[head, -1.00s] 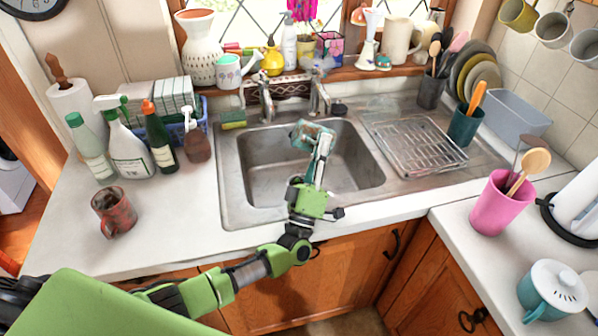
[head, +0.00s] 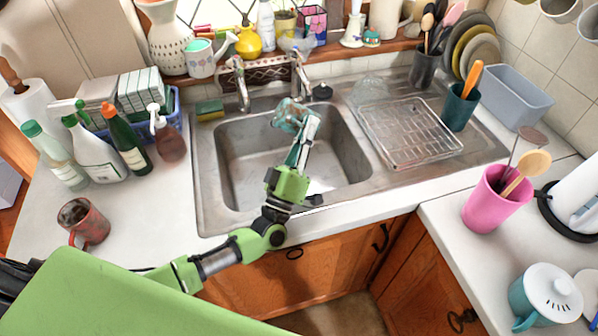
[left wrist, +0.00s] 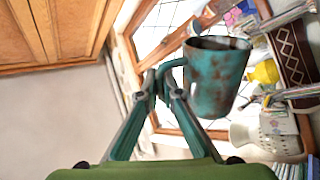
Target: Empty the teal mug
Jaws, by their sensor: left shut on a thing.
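The teal mug (head: 284,118), stained with brown patches, is held above the sink basin (head: 240,165) in the head view. It fills the middle right of the left wrist view (left wrist: 220,78). My left gripper (head: 303,122) is shut on the mug's handle; its fingers also show in the left wrist view (left wrist: 161,84). Against the window and sill in that view, the mug looks tipped on its side. I cannot see inside it, so its contents are hidden. My right gripper is not in view.
A tap (head: 240,85) and second spout (head: 301,75) stand behind the basin. A wire rack (head: 405,130) lies right of it. A reddish mug (head: 84,222) and several bottles (head: 125,145) stand on the left counter. A pink pot (head: 493,203) with utensils stands right.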

